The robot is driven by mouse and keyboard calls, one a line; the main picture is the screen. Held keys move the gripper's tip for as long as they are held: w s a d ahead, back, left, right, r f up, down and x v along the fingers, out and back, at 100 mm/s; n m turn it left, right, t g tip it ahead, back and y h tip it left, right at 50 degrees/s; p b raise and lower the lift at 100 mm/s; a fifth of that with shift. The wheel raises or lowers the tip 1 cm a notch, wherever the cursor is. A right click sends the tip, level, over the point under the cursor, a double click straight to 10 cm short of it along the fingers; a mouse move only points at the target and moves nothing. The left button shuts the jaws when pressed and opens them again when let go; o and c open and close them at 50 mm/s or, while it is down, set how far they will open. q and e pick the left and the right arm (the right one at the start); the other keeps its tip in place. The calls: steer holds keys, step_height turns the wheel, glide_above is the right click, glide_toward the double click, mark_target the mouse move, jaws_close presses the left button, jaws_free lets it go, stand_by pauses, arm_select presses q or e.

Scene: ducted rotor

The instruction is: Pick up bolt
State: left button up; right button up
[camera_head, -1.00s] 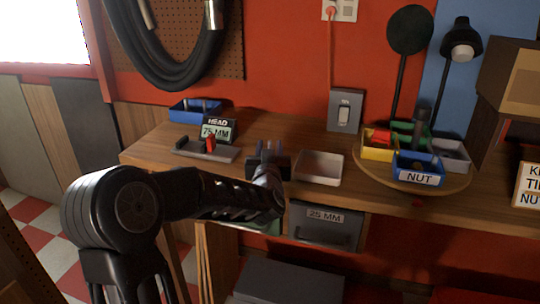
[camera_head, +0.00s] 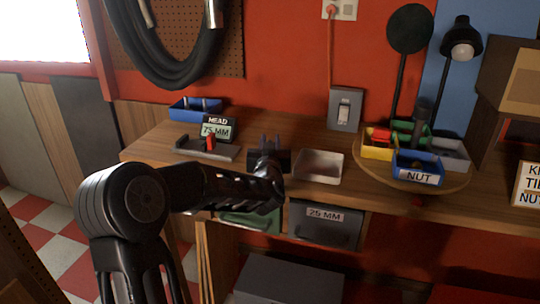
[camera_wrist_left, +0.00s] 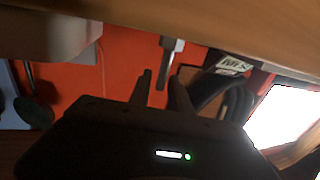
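My left gripper (camera_head: 270,143) is low over the front of the wooden bench, with its fingers pointing toward the wall. In the left wrist view, which is tilted nearly upside down, its two dark fingers (camera_wrist_left: 160,78) stand apart. A bolt (camera_wrist_left: 172,52) with a pale grey head and darker shaft shows there, head against the bench. Its shaft lines up with the gap between the fingertips; I cannot tell whether they touch it. In the head view the gripper largely hides this bolt. My right gripper is out of view.
A sign (camera_head: 217,128) reading "HEAD 75 MM" stands behind a grey gauge (camera_head: 207,149) left of the gripper. A blue bin (camera_head: 195,111) is behind. A pale tray (camera_head: 319,168) lies close right. A round turntable (camera_head: 450,182) carries several bins, including the blue "NUT" bin (camera_head: 418,171).

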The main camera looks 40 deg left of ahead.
mark_target(270, 140)
arm_select(q)
jaws_close()
stand_by(0.5)
step_height(270, 140, up, 18)
steer(key=p, duration=0.3)
stand_by(0.7)
